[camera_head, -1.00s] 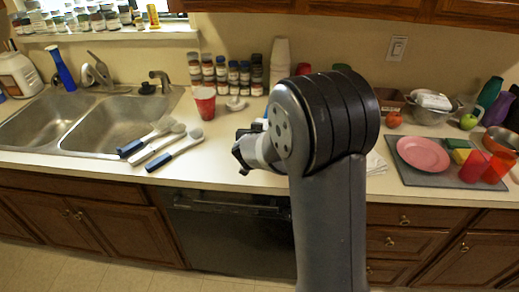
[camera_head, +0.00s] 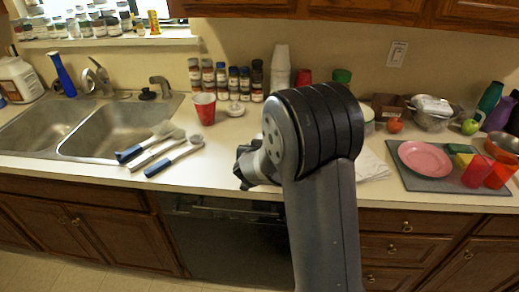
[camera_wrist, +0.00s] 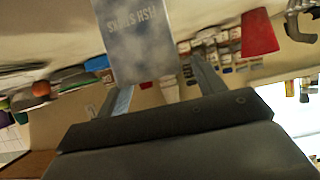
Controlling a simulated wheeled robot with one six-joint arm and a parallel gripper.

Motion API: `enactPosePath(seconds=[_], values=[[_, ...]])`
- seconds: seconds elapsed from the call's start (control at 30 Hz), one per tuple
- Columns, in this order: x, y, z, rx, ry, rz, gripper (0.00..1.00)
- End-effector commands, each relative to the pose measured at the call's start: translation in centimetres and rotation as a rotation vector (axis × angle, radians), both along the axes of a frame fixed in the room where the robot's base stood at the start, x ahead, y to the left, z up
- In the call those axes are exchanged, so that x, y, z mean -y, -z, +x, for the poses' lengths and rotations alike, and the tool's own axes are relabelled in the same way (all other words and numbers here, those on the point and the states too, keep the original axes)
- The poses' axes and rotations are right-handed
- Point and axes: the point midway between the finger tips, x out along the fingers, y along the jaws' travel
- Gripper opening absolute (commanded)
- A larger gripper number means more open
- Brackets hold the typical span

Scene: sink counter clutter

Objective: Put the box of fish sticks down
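The box of fish sticks (camera_wrist: 138,38) shows in the wrist view as a pale blue-grey box with "FISH STICKS" lettering turned upside down. It sits between the two fingers of my gripper (camera_wrist: 160,72) and reaches out past their tips. My gripper appears shut on it. The pale counter surface (camera_wrist: 50,30) lies beyond the box in this view; whether the box touches it I cannot tell. In the head view my arm hides the box, and the fingers are not clear there.
A red cup (camera_head: 204,108) and spice jars (camera_head: 222,78) stand left of my arm. Utensils (camera_head: 160,150) lie by the sink (camera_head: 105,130). To the right are a napkin (camera_head: 371,165) and a grey mat (camera_head: 425,181) with a pink plate (camera_head: 424,158). Bare counter (camera_head: 222,155) lies between utensils and arm.

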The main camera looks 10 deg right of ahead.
Motion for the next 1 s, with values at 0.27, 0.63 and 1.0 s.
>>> enactPosePath(seconds=[0.27, 0.63, 1.0], values=[[0.0, -0.4, 0.0, 0.001, 0.000, 0.000, 0.65], [-1.8, -3.0, -5.0, 0.002, -0.004, 0.001, 0.65], [-3.3, -5.2, -9.8, 0.001, -0.001, 0.000, 0.65]])
